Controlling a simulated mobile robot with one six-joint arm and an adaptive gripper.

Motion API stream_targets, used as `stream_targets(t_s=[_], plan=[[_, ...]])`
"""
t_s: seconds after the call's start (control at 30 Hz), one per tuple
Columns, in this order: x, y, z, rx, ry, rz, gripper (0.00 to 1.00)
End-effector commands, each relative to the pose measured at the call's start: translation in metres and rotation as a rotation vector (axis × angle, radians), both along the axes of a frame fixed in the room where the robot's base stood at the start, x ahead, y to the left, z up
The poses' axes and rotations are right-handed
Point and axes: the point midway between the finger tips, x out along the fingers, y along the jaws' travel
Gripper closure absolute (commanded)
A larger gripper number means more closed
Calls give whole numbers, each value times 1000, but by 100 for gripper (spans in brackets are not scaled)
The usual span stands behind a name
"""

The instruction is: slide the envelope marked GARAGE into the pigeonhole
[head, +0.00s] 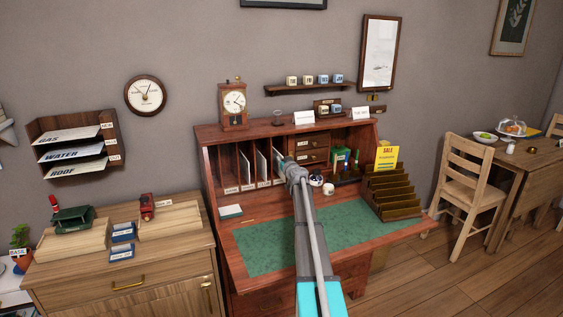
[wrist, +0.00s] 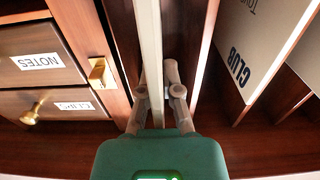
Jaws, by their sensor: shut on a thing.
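My gripper (wrist: 162,95) is shut on a pale envelope (wrist: 148,45), seen edge-on and upright in the wrist view. Its face is turned away, so I cannot read any marking on it. The envelope stands between two wooden walls, in the pigeonhole beside the small drawers; how deep it sits I cannot tell. In the head view my gripper (head: 297,173) is at the right end of the pigeonhole row (head: 231,170). A pale envelope (head: 277,160) shows just left of it, partly hidden.
An envelope marked CLUB (wrist: 240,65) stands in the neighbouring slot. Drawers labelled NOTES (wrist: 38,62) and CLIPS (wrist: 78,104) flank the other side. A stepped wooden rack (head: 392,190) stands on the desk's right. The green desk mat (head: 262,247) is largely clear.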

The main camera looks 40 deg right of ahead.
Motion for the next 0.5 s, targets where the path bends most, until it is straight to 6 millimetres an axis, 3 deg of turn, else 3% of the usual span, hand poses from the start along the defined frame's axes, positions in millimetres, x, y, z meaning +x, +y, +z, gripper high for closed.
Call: stream_targets(t_s=[0.5], plan=[[9, -2, 0, 0, 0, 0, 100]])
